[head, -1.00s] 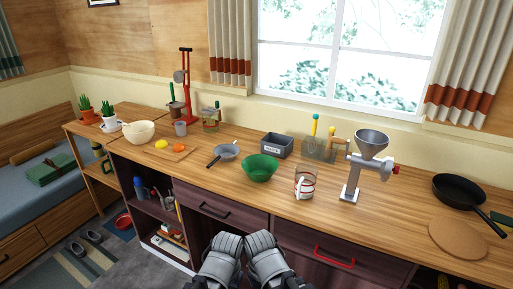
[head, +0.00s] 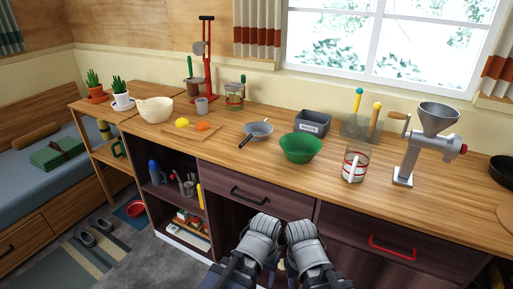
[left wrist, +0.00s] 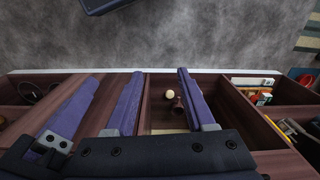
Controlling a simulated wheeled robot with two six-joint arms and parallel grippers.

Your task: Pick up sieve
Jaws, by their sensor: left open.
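The likely sieve, a small grey round bowl with a dark handle (head: 258,129), lies on the wooden counter just left of the green bowl. Its handle points to the lower left, and I cannot make out a mesh. My left gripper (left wrist: 160,73) is open and empty in the left wrist view, its purple fingers apart above the cabinet's open shelves. In the head view both my arms are at the bottom centre, in front of the drawers and well short of the sieve. The right gripper's jaws do not show clearly.
Beside the sieve stand a green bowl (head: 301,148), a dark grey box (head: 312,122) and a cutting board (head: 187,134) with yellow and orange items. A clear jug (head: 355,163) and a metal grinder (head: 418,148) stand further right. Drawers with handles front the counter.

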